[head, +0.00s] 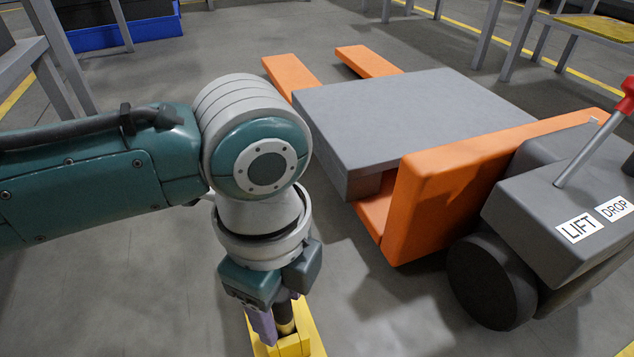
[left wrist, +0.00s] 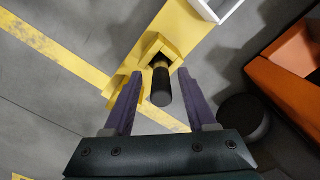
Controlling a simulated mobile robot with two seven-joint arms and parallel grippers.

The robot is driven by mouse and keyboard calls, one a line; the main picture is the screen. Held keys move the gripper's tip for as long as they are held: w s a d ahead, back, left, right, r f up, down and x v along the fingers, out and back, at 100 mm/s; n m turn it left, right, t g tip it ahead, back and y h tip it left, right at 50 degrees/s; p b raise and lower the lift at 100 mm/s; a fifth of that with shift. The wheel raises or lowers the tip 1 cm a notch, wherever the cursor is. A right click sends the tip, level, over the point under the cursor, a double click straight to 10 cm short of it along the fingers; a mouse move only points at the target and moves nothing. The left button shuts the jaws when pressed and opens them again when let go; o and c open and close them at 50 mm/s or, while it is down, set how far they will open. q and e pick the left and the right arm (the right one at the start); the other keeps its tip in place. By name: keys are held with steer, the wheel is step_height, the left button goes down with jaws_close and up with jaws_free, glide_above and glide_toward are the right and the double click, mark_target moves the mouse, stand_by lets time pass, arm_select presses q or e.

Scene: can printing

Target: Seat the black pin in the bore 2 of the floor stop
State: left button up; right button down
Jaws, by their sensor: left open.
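The yellow floor stop (head: 312,338) is at the bottom of the head view, under my left gripper; it also shows in the left wrist view (left wrist: 185,27). The black pin (left wrist: 161,88) stands at a square yellow housing on the stop, its lower end inside the opening. How deep it sits, and which bore this is, I cannot tell. My left gripper (left wrist: 160,74) points down with its purple fingers open, one on each side of the pin, with gaps visible. In the head view the gripper (head: 280,318) partly hides the pin.
An orange pallet truck (head: 455,185) carrying a grey slab (head: 420,110) stands to the right, its black wheel (head: 490,282) close to the stop. A blue bin (head: 125,32) and metal-legged racks are at the back. Grey floor is clear left of the stop.

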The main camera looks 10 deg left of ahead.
arm_select(q)
steer(key=shift+a+r, duration=0.1)
steer(key=shift+r, duration=0.05)
step_height(320, 180, up, 12)
steer(key=p, duration=0.9)
steer(key=shift+w, duration=0.1)
steer(key=shift+s+d+f, duration=0.2)
steer(key=shift+s+d, duration=0.1)
steer(key=s+d+r+n+t+h, duration=0.2)
steer(key=s+d+n+h, duration=0.1)
steer(key=s+n, duration=0.4)
steer(key=s+a+r+n+y, duration=0.1)
steer(key=s+a+n, duration=0.1)
steer(key=a+n, duration=0.3)
steer(key=s+a+n+t+y, duration=0.1)
steer(key=s+a+n, duration=0.1)
steer(key=a+n, duration=0.4)
steer(key=shift+s+a+r+t+y, duration=0.3)
steer(key=shift+s+a+r+y, duration=0.1)
steer(key=shift+a, duration=0.6)
steer(key=shift+w, duration=0.1)
